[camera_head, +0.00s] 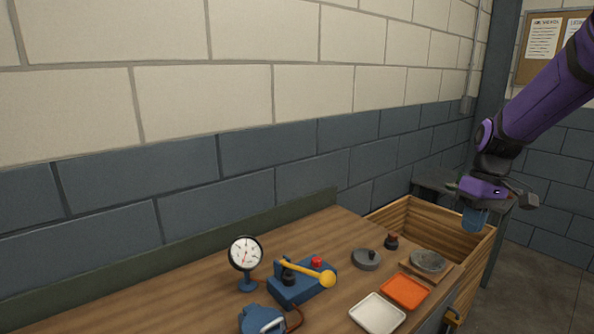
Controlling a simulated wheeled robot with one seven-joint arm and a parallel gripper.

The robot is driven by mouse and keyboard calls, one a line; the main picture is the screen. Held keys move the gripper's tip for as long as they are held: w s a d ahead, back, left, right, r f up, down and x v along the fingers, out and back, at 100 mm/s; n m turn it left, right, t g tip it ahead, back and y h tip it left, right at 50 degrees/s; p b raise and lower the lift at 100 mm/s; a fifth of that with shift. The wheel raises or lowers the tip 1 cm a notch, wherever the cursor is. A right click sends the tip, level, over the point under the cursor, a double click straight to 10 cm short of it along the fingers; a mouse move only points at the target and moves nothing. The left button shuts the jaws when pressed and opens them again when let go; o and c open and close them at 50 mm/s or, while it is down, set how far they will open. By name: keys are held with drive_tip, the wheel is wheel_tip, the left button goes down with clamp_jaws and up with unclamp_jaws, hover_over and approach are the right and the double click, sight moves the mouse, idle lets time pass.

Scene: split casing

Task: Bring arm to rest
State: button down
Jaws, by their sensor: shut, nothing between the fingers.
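My purple arm (545,95) reaches in from the upper right. My gripper (474,218) points down above the wooden open-topped box at the bench's right end. Its bluish fingers are together, with nothing seen between them. It is clear of the objects on the bench.
The wooden bench (190,285) carries a dial gauge (245,254), a blue device with a yellow lever (302,280), a grey lidded disc (366,260), an orange tray (404,291) and a white tray (377,314). The wooden box (400,215) stands below my gripper. A block wall runs behind.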

drive_tip(key=s+a+r+m+t, duration=0.1)
drive_tip(key=s+r, duration=0.3)
drive_tip(key=s, duration=0.4)
drive_tip(key=s+a+r+m+t+h, duration=0.1)
drive_tip(key=s+a+r+t, duration=0.2)
drive_tip(key=s, duration=0.5)
drive_tip(key=s+a+r+m+t+h, duration=0.1)
drive_tip(key=s+a+r+t, duration=0.1)
drive_tip(key=s+r, duration=0.3)
drive_tip(key=s, duration=0.2)
drive_tip(key=shift+s+a+m+t, duration=0.3)
drive_tip(key=shift+s+a+t, duration=0.1)
